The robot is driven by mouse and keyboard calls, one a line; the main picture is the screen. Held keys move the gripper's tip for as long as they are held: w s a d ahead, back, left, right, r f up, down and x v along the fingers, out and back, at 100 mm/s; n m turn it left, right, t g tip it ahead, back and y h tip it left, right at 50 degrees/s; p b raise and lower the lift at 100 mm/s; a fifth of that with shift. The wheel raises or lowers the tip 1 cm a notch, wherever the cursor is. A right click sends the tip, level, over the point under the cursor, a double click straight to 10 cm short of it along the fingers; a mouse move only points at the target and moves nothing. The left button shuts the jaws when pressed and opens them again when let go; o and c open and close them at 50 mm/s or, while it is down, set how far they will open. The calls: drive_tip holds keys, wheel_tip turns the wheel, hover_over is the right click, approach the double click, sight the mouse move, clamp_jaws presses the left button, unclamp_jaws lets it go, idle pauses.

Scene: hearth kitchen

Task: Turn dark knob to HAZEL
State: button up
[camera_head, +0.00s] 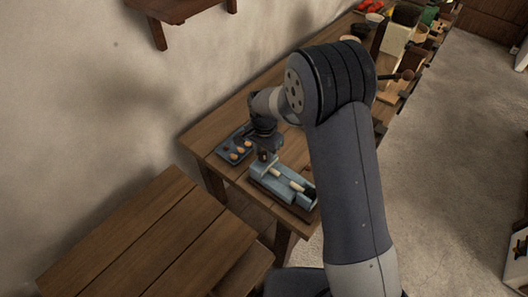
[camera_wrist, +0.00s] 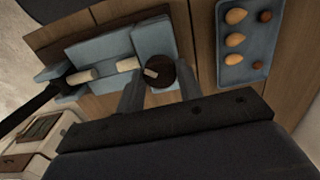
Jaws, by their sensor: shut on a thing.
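The dark round knob (camera_wrist: 163,78) sits on a blue-grey device (camera_wrist: 112,48) and shows a short pale mark at its upper left. My gripper (camera_wrist: 160,73) has one finger on each side of the knob and is shut on it. In the head view, my gripper (camera_head: 264,156) is over the left end of the device (camera_head: 272,187), and the knob is hard to make out there. Pale cylindrical parts (camera_wrist: 128,64) lie along the device. I cannot read any HAZEL marking in either view.
A blue-grey tray (camera_wrist: 259,35) with several tan and brown nut-like pieces lies beside the device on the wooden table (camera_head: 212,135). A lower wooden table (camera_head: 150,240) stands in front. Bowls and boxes crowd the far end (camera_head: 396,38).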

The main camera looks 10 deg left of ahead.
sight(264, 155)
drive_tip(key=n+b, duration=0.3)
drive_tip(key=n, duration=0.1)
drive_tip(key=shift+f, duration=0.1)
drive_tip(key=n+b, duration=0.2)
drive_tip(key=n, duration=0.2)
drive_tip(key=shift+n, duration=0.3)
drive_tip(key=n+b, duration=0.1)
drive_tip(key=n, duration=0.3)
drive_tip(key=shift+n, duration=0.3)
drive_tip(key=n+b, duration=0.1)
drive_tip(key=n, duration=0.3)
drive_tip(key=shift+r+n, duration=0.2)
drive_tip(key=shift+n, duration=0.1)
drive_tip(key=o, duration=1)
wheel_tip(264, 155, up, 11)
drive_tip(key=shift+f+b, duration=0.15)
drive_tip(key=shift+b, duration=0.3)
